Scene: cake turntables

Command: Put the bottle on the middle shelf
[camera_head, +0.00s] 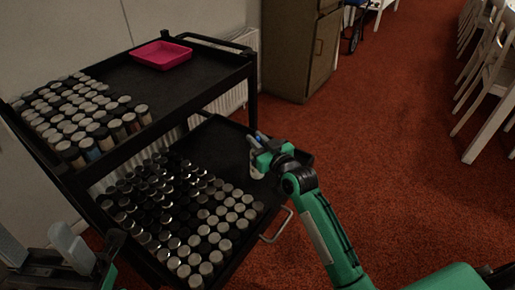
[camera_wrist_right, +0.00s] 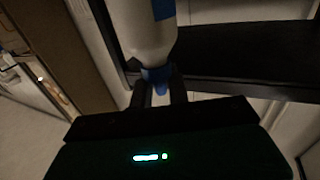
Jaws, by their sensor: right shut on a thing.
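The bottle is white with blue parts. In the head view, a white part of the bottle (camera_head: 256,172) shows below my right gripper (camera_head: 263,155), over the free end of the cart's middle shelf (camera_head: 222,144). In the right wrist view the white bottle body (camera_wrist_right: 147,35) extends from between the fingers of my right gripper (camera_wrist_right: 158,82), which are shut around its blue end. I cannot tell whether the bottle's base touches the shelf. My left gripper (camera_head: 42,250) is at the lower left of the head view, its grey fingers apart and nothing seen between them.
Many dark jars with pale lids (camera_head: 195,225) fill the near and left part of the middle shelf. The top shelf (camera_head: 150,90) holds more jars (camera_head: 75,118) and a pink tray (camera_head: 161,54). A cabinet (camera_head: 300,45) stands behind. White chairs (camera_head: 490,65) stand at right.

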